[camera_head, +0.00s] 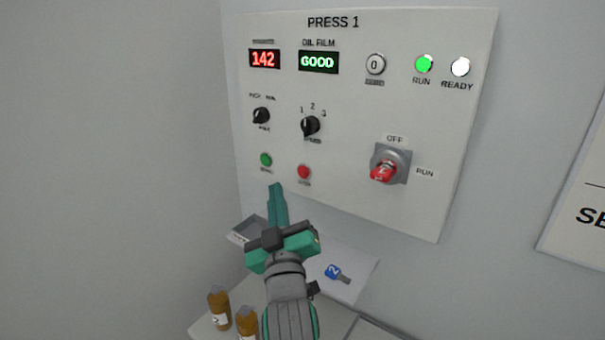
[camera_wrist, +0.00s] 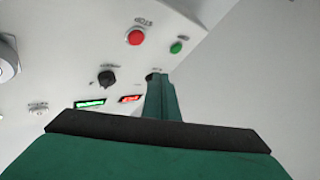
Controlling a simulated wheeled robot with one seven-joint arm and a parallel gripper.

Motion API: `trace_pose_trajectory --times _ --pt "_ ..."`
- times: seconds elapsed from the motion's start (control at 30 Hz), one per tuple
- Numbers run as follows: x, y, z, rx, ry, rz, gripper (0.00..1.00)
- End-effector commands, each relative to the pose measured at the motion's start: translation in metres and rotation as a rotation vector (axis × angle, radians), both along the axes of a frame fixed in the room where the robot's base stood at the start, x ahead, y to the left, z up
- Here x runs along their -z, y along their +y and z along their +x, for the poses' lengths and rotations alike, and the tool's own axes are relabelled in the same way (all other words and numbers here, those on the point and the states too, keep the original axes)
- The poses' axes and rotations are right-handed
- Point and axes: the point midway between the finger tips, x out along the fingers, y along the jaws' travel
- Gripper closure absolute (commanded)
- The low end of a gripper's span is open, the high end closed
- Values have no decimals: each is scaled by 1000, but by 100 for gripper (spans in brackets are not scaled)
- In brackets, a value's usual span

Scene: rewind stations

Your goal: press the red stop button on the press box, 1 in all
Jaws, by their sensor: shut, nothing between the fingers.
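The press box (camera_head: 350,100) is a pale wall panel headed PRESS 1. Its red stop button (camera_head: 304,172) sits low on the panel, right of a green button (camera_head: 265,160). In the wrist view the red button (camera_wrist: 135,37) shows at the top, with STOP lettered by it, and the green button (camera_wrist: 176,47) is to its right. My gripper (camera_head: 275,188) is shut and empty, its tips just below and between the two buttons in the head view. In the wrist view the shut fingers (camera_wrist: 162,98) show below the buttons. I cannot tell how far the tips are from the panel.
A red rotary switch (camera_head: 385,169) sticks out at the panel's right, and two black knobs (camera_head: 311,125) sit above the buttons. The RUN lamp (camera_head: 424,64) is green. Below stand brown bottles (camera_head: 219,308), a grey tray (camera_head: 243,231) and a sheet with a blue tag (camera_head: 332,271).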

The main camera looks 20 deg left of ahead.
Motion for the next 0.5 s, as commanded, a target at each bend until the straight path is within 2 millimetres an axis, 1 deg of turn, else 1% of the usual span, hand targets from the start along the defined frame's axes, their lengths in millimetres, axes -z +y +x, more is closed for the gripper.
trace_pose_trajectory --times 0.03,0.3,0.5 --pt "0 -4 7 3 0 0 100" --pt "0 -15 38 4 0 0 100" --pt "-1 -20 53 2 -1 1 100"
